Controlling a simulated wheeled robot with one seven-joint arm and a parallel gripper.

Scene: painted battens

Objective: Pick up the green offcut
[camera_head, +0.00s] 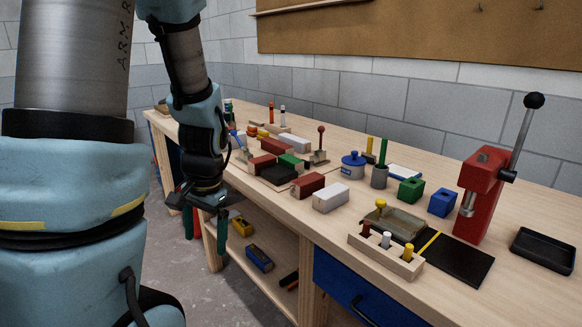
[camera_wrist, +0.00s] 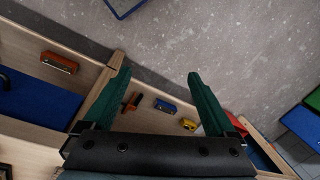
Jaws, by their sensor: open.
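A green block (camera_head: 291,162), which looks like the green offcut, lies on the workbench among red, black and white battens. It touches or nearly touches a red batten (camera_head: 262,165) and a black piece (camera_head: 279,174); the exact contact is unclear. My gripper (camera_head: 205,240) hangs off the bench's front edge, left of and below the block, fingers pointing down. It is open and empty; its two dark green fingers are wide apart in the wrist view (camera_wrist: 159,76). The green block is not in the wrist view.
A red batten (camera_head: 308,185) and a white one (camera_head: 331,197) lie nearer the front edge. A toggle press (camera_head: 482,190), peg holder (camera_head: 385,257) and green cube (camera_head: 411,190) stand to the right. A lower shelf holds a yellow item (camera_head: 242,227) and a blue one (camera_head: 259,257).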

